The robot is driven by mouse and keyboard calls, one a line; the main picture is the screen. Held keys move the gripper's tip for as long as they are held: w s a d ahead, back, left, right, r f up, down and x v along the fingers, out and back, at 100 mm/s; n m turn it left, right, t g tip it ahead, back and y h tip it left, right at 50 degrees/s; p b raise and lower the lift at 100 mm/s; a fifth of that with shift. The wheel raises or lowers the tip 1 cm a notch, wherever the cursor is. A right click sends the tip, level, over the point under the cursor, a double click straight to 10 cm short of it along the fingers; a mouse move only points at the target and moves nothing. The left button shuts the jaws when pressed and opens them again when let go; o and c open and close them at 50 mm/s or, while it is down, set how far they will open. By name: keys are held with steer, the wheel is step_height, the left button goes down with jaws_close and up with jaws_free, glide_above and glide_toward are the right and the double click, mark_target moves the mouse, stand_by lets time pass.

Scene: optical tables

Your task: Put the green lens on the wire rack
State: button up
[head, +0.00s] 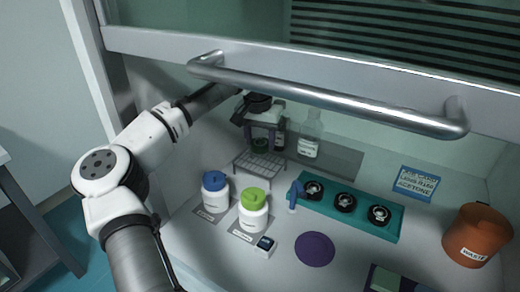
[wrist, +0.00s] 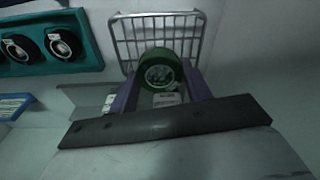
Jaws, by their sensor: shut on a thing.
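The green lens (wrist: 149,58) is a round, green-rimmed piece held between the purple fingers of my gripper (wrist: 160,80) in the wrist view. In the head view the green lens (head: 260,148) shows small and dark between the fingers of my gripper (head: 261,140). The wire rack (head: 259,166) is a small grey grid below the gripper at the back left of the hood. In the wrist view the wire rack (wrist: 190,25) lies beyond the lens, which overlaps its near part. I cannot tell whether the lens touches the rack.
A teal tray (head: 393,231) with three black lenses stands to the right. A blue-capped jar (head: 215,192) and a green-capped jar (head: 253,212) stand in front of the rack. The raised sash handle (head: 330,97) crosses above.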

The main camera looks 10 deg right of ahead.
mark_target(260, 143)
steer(key=shift+f, duration=1.95)
steer(key=shift+f, duration=0.15)
steer(key=o, duration=1.1)
steer(key=r, duration=0.4)
steer(key=s+r, duration=0.1)
steer(key=r, duration=0.3)
steer(key=a+r, duration=0.1)
steer(key=r, duration=0.3)
steer(key=shift+s+r+b, duration=0.15)
steer(key=shift+b, duration=0.25)
steer(key=shift+d, duration=0.1)
